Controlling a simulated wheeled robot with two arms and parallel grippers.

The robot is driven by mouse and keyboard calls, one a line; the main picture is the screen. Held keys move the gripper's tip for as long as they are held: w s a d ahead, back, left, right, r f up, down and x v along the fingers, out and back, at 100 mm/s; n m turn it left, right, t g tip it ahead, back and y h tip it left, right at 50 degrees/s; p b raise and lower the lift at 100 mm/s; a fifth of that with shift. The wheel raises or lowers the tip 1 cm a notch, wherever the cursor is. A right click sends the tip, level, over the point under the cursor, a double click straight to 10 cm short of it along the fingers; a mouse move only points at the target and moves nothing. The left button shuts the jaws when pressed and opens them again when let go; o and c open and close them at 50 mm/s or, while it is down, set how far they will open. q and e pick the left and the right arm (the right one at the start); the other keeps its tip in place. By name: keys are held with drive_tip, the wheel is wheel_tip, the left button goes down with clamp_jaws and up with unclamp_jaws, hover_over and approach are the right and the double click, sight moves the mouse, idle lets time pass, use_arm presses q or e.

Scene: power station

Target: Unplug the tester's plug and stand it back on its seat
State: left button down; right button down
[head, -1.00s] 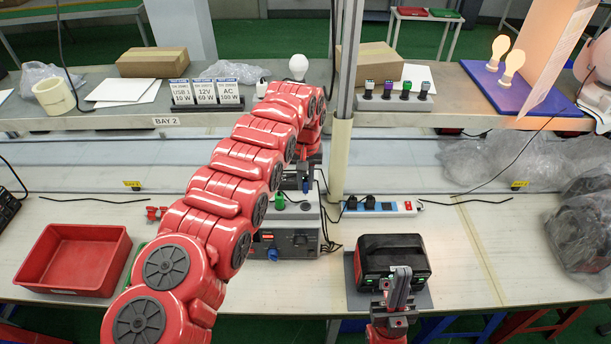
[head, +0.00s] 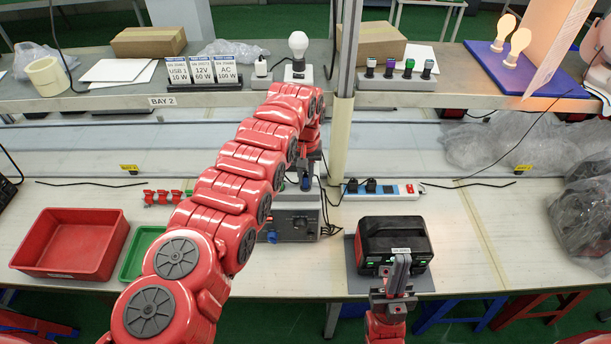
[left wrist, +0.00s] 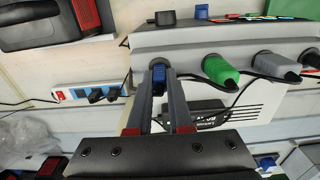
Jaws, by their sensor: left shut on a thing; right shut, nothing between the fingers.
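A grey box with sockets (head: 294,226), seemingly the tester, stands mid-bench, partly behind my left arm. In the left wrist view its face (left wrist: 190,40) carries a green plug (left wrist: 220,70) and a grey plug (left wrist: 277,66). My left gripper (head: 306,180) is at the box; in the left wrist view (left wrist: 160,84) it is shut on a blue plug (left wrist: 159,76). The plug is right at a round socket; whether it is still inserted I cannot tell. My right gripper (head: 400,260) is shut and empty, in front of the black power station (head: 392,240).
A white power strip (head: 384,190) with black plugs lies behind. A red tray (head: 72,270) and a green tray (head: 134,262) are at the left. On the shelf stand a bulb lamp (head: 297,50) and a white plug (head: 261,68). Bench right of the power station is clear.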

use_arm(q)
drive_tip(key=shift+p, duration=0.4)
idle(0.3)
drive_tip(key=shift+f, duration=0.1)
idle(0.3)
drive_tip(key=c, duration=0.8)
unclamp_jaws()
drive_tip(key=shift+o, duration=0.2)
wheel_tip(320, 180, up, 8)
drive_tip(key=b, duration=0.4)
drive_tip(key=shift+d+r+b, duration=0.1)
drive_tip(key=shift+r+b, duration=0.15)
drive_tip(key=shift+b, duration=0.1)
wheel_tip(320, 180, up, 9)
drive_tip(key=p, duration=0.7)
drive_tip(key=shift+p, duration=0.4)
